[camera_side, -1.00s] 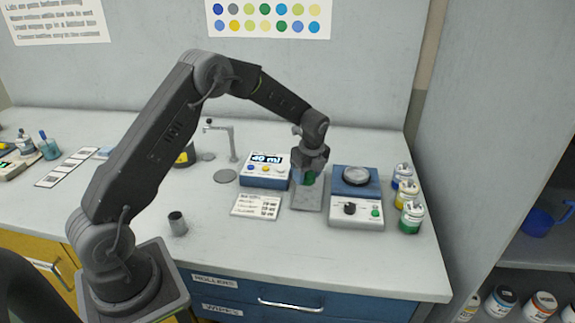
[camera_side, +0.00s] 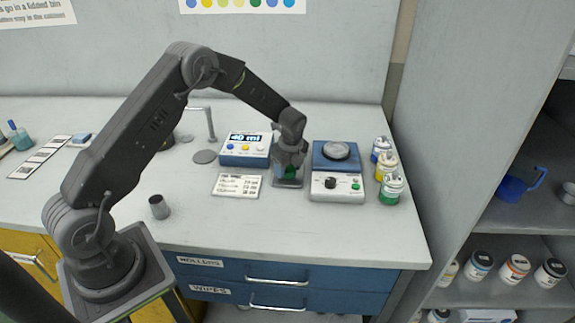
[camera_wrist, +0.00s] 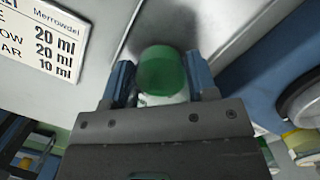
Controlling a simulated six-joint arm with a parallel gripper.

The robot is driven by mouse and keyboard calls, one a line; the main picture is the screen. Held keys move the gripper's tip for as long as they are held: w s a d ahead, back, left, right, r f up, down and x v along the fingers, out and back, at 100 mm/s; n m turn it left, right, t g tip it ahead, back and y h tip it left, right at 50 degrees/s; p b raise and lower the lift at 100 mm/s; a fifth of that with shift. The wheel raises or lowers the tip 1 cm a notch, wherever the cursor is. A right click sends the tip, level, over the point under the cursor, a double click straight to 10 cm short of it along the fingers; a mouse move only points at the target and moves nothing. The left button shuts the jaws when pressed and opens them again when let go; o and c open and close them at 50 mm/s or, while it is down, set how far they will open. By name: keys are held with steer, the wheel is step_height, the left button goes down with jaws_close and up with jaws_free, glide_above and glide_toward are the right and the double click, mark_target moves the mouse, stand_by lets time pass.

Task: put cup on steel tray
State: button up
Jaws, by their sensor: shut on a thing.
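A clear cup with green contents (camera_wrist: 162,72) is held between the two blue fingers of my gripper (camera_wrist: 163,85) in the wrist view. The steel tray (camera_side: 287,184) lies flat on the counter directly below, partly hidden by my gripper and the cup. The cup looks upright and low over the tray; I cannot tell whether its base touches it.
A blue dispenser with a display (camera_side: 246,149) stands left of the tray, with a label card (camera_side: 237,186) in front. A blue and white stirrer (camera_side: 337,175) stands close on the right, with several paint jars (camera_side: 391,189) beyond. A grey cup (camera_side: 159,207) stands at front left.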

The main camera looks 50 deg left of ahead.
steer(key=shift+f, duration=0.4)
stand_by(0.4)
steer(key=o, duration=1.2)
steer(key=shift+o, duration=0.2)
steer(key=shift+r, duration=0.15)
steer(key=shift+o, duration=0.8)
steer(key=shift+r, duration=0.3)
step_height(320, 180, up, 10)
steer(key=shift+r, duration=0.1)
